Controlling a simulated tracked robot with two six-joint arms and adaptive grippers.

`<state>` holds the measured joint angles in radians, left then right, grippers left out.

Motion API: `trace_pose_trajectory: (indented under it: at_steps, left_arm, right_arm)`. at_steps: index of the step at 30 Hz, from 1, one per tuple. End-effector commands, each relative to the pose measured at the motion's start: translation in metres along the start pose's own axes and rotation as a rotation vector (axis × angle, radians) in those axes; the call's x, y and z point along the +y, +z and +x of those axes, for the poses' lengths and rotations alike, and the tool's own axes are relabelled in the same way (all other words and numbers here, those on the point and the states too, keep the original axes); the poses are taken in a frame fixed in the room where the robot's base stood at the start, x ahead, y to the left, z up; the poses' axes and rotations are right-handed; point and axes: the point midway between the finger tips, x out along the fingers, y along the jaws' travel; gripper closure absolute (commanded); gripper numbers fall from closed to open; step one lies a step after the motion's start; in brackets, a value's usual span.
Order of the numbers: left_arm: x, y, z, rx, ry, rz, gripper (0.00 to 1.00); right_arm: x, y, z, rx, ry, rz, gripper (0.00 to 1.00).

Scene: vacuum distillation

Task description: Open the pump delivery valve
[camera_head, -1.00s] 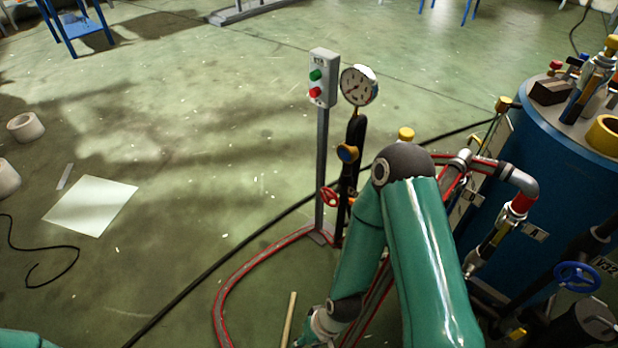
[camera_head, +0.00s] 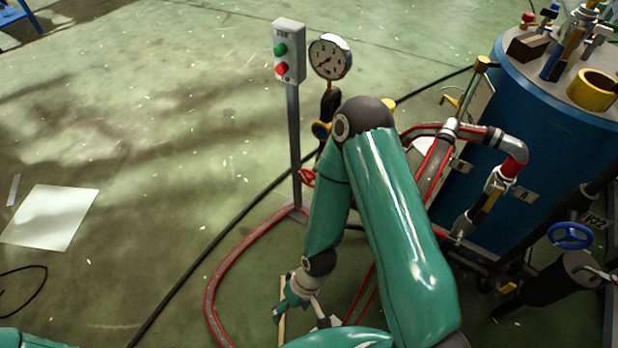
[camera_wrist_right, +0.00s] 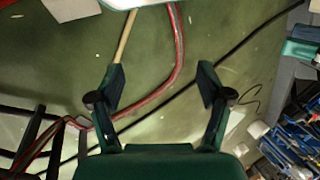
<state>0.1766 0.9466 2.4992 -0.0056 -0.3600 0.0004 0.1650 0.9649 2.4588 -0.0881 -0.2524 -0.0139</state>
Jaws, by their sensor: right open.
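Which valve is the pump delivery valve, the frames do not make clear. A small red handwheel (camera_head: 307,178) sits low beside the gauge post, partly behind my right arm. A blue handwheel (camera_head: 571,235) with a tag reading V32 is at the right. My right gripper (camera_wrist_right: 161,80) is open and empty in the right wrist view, with floor, a wooden stick and a red-edged hose beyond its fingers. In the head view the right gripper (camera_head: 290,308) is low, below the red handwheel and apart from both wheels. My left gripper is out of view.
A switch box (camera_head: 289,52) with green and red buttons stands on a post beside a pressure gauge (camera_head: 330,57). A blue tank (camera_head: 535,130) with pipes fills the right. A black cable and the red-edged hose (camera_head: 212,290) cross the floor. The left floor is mostly clear.

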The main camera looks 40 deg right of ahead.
Motion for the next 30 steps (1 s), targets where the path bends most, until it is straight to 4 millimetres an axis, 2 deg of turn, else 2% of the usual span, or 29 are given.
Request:
trace_pose_trajectory:
  at_steps: [1, 3, 5, 8, 11, 14, 16, 18, 21, 24, 27, 30]
  left_arm:
    - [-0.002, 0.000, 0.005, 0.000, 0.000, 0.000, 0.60]
    - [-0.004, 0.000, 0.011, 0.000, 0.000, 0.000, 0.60]
    - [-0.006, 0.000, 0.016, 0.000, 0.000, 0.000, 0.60]
    - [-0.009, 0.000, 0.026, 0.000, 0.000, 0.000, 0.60]
    - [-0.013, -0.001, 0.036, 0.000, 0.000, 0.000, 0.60]
    - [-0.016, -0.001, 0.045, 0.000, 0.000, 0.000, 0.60]
    - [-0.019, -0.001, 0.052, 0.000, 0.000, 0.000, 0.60]
    - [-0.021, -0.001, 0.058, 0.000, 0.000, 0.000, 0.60]
    - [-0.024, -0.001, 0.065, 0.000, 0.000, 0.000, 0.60]
    - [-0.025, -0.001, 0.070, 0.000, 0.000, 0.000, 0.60]
    - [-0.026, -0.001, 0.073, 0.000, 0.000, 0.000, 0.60]
    - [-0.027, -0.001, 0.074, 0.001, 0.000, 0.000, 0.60]
  right_arm:
    - [-0.002, 0.004, 0.011, -0.050, -0.009, -0.064, 0.08]
    - [-0.005, 0.015, 0.023, -0.150, -0.016, -0.191, 0.00]
    - [-0.001, 0.026, 0.034, -0.257, -0.008, -0.329, 0.00]
    - [0.022, 0.037, 0.047, -0.463, 0.062, -0.595, 0.00]
    - [0.064, 0.028, 0.051, -0.677, 0.216, -0.869, 0.00]
    - [0.107, -0.009, 0.043, -0.870, 0.452, -1.108, 0.00]
    - [0.129, -0.049, 0.031, -0.985, 0.663, -1.240, 0.00]
    - [0.138, -0.094, 0.014, -1.074, 0.896, -1.334, 0.00]
    - [0.130, -0.154, -0.013, -1.150, 1.229, -1.394, 0.00]
    - [0.108, -0.196, -0.038, -1.179, 1.511, -1.390, 0.00]
    - [0.086, -0.219, -0.056, -1.180, 1.710, -1.356, 0.00]
    - [0.073, -0.230, -0.067, -1.174, 1.818, -1.327, 0.00]
